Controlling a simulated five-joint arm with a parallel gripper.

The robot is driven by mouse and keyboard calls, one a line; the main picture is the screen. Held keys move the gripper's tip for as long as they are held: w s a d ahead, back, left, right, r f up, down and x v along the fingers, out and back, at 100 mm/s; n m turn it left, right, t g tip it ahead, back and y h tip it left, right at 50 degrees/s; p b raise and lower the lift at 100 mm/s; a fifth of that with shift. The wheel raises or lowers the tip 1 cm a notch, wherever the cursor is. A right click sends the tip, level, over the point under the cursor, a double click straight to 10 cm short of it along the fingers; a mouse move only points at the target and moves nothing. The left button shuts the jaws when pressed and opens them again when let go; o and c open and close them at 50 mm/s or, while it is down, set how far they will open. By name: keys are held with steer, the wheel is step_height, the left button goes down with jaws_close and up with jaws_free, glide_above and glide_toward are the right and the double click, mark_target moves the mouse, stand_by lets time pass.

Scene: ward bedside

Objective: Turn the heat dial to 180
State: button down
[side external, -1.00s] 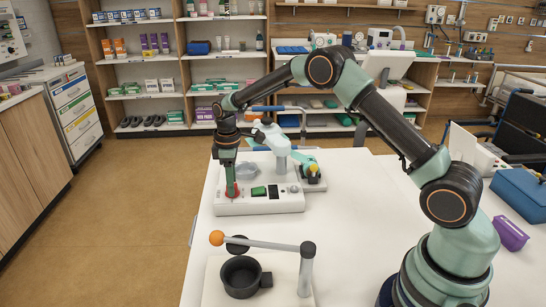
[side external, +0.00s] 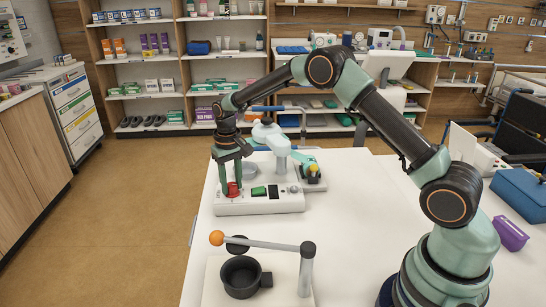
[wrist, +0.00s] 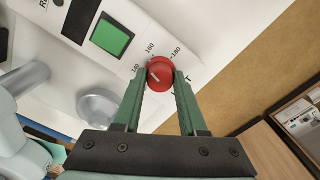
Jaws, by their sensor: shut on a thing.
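The red heat dial (wrist: 160,74) sits on the white front panel of the device (side external: 262,206). It also shows in the side external view (side external: 233,189). Printed numbers 160 and 180 stand beside it, with a partly hidden number to the left. A white mark on the dial points up and left in the wrist view, seemingly short of 160. My gripper (wrist: 160,80) points down at the panel, with one green finger on each side of the dial, shut on it. The fingers hide part of the scale.
A lever with an orange ball (side external: 217,238) and a black cup (side external: 241,276) stand in front. A blue case (side external: 520,193) lies at the right.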

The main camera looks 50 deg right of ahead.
mark_target(231, 184)
steer(key=m, duration=0.7)
steer(key=shift+r, duration=0.15)
steer(key=m, duration=0.4)
steer(key=shift+m, duration=2.1)
steer(key=shift+c, duration=2.3)
jaws_free()
step_height(231, 184, up, 12)
